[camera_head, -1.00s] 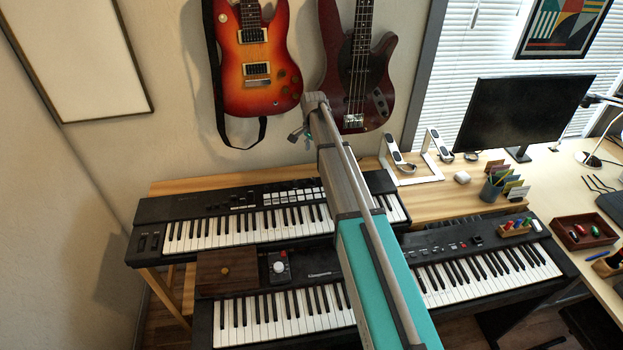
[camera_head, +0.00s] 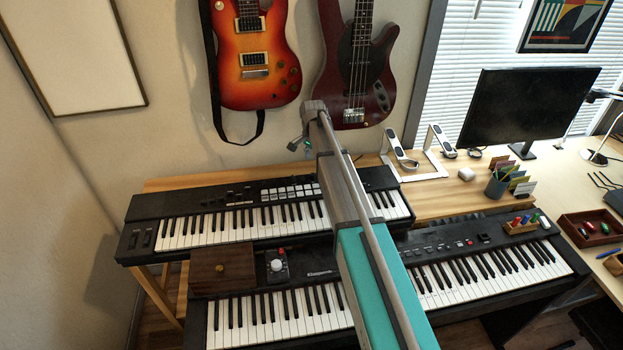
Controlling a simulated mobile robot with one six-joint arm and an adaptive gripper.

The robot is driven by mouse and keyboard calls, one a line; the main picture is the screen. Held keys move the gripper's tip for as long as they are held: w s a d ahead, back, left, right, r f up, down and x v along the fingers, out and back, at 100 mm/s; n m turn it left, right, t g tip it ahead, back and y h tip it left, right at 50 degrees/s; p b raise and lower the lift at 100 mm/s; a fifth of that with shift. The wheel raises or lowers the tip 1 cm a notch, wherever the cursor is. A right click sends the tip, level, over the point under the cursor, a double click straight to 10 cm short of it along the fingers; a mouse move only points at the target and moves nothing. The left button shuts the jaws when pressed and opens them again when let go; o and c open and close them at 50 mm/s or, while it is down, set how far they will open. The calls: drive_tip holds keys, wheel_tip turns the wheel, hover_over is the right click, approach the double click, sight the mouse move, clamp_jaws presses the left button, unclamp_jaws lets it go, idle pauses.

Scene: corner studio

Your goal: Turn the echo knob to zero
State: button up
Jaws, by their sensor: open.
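My gripper (camera_head: 296,143) is at the far end of my raised arm, small and partly hidden, in front of the wall below the guitars. It looks empty and stands apart from the keyboards. The rear keyboard (camera_head: 140,215) has small dark knobs (camera_head: 236,193) and pale pads on its panel. The front keyboard (camera_head: 320,262) has a small panel with a pale round knob (camera_head: 277,265) and a red button or light above it. Labels are too small to read, so I cannot tell which knob is echo. My arm covers part of both keyboards.
A wooden box (camera_head: 222,270) sits at the front keyboard's left end. Two guitars (camera_head: 255,60) hang on the wall. The wooden top (camera_head: 425,200) has a little free room.

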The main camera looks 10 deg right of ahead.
sight(312, 174)
drive_tip(key=shift+f+b, duration=3.3)
drive_tip(key=shift+f, duration=0.3)
clamp_jaws()
